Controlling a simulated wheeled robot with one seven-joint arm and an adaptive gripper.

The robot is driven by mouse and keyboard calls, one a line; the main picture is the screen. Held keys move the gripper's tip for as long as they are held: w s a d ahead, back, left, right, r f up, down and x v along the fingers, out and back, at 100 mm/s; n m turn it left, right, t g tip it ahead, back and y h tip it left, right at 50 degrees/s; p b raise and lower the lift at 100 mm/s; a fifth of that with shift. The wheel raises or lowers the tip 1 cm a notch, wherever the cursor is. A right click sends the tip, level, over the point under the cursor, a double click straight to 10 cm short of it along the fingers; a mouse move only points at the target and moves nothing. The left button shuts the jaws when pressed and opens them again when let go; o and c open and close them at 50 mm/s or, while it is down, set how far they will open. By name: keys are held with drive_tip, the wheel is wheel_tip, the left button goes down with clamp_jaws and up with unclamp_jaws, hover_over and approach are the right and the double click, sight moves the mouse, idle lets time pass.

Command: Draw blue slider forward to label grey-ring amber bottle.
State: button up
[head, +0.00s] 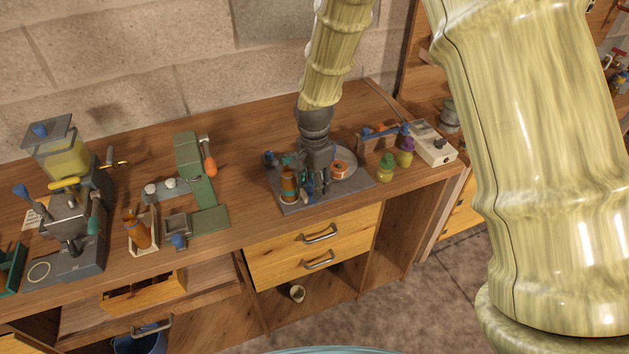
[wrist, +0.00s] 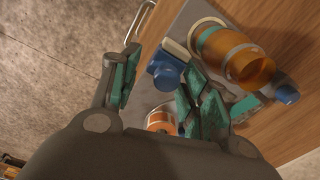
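The amber bottle (wrist: 240,57), with a pale grey band around it, lies or stands on the labelling device at the upper right of the wrist view. In the head view the bottle (head: 289,183) is just left of my gripper (head: 317,186). The blue slider knob (wrist: 167,72) shows between the spread fingers of my gripper (wrist: 157,74) in the wrist view. The fingers are apart, and I cannot tell whether either touches the knob. The device's grey base (head: 292,207) lies under them. In the head view the fingers partly hide the slider.
An orange-and-white roll (head: 341,168) is right of my gripper. A second blue part (wrist: 287,93) is behind the bottle. Green (head: 385,169) and purple-topped (head: 405,152) jars stand to the right. A green press (head: 190,160) stands left. Drawers (head: 315,240) are below the front edge.

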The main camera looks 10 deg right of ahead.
drive_tip(key=shift+w, duration=0.15)
drive_tip(key=shift+r, duration=0.1)
wheel_tip(320, 180, up, 12)
idle(0.6)
